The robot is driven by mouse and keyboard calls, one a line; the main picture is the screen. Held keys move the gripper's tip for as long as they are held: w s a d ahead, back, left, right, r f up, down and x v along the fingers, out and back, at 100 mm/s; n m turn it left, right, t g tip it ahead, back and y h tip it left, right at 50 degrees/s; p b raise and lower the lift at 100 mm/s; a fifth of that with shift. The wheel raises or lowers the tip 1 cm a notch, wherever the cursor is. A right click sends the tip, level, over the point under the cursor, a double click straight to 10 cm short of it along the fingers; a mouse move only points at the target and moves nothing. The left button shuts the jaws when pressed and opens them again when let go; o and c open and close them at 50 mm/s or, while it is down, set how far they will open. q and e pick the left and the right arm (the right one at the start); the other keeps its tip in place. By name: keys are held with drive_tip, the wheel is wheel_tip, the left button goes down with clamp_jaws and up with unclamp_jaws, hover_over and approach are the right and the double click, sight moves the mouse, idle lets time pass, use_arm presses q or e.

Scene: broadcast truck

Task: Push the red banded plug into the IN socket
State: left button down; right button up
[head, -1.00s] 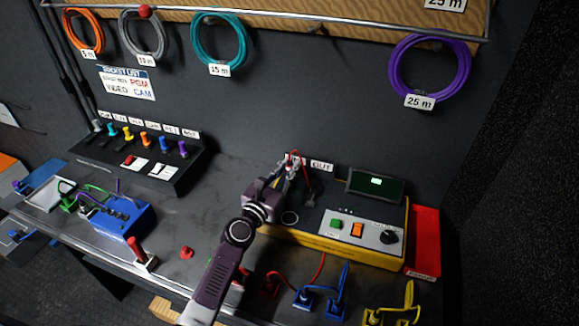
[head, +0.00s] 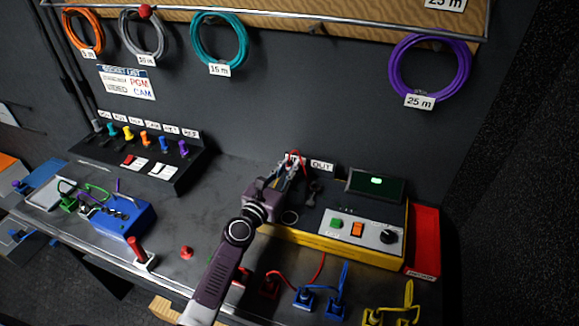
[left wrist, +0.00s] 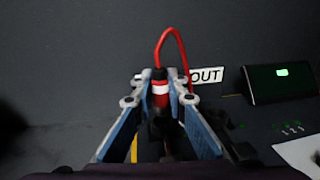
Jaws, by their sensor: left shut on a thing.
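My left gripper (head: 283,174) is over the back left of the yellow-sided tester box (head: 322,246). In the left wrist view its fingers (left wrist: 158,92) are shut on the red plug with a white band (left wrist: 160,92). The plug stands about upright, and its red cable (left wrist: 172,36) loops up and to the right. The plug's lower end and the IN socket are hidden, so I cannot tell whether the plug touches the socket. The OUT label (head: 321,165) is just right of the gripper and also shows in the left wrist view (left wrist: 207,76). My right gripper is not in view.
The box carries a screen with a green light (head: 375,183), a green button (head: 336,224), an orange switch (head: 357,229) and a black knob (head: 389,236). A red bin (head: 425,240) stands to its right. Red, blue and yellow plugs sit along the front.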

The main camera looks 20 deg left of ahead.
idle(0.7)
use_arm(q)
drive_tip(key=shift+f+b, duration=1)
drive_tip(key=shift+f, duration=0.05)
drive_tip(key=shift+r, duration=0.15)
drive_tip(key=shift+r+p, duration=0.6)
drive_tip(key=shift+p, duration=0.15)
idle(0.9)
drive_tip(key=shift+f+b, duration=0.6)
drive_tip(key=shift+f, duration=0.15)
drive_tip(key=c, duration=1.8)
unclamp_jaws()
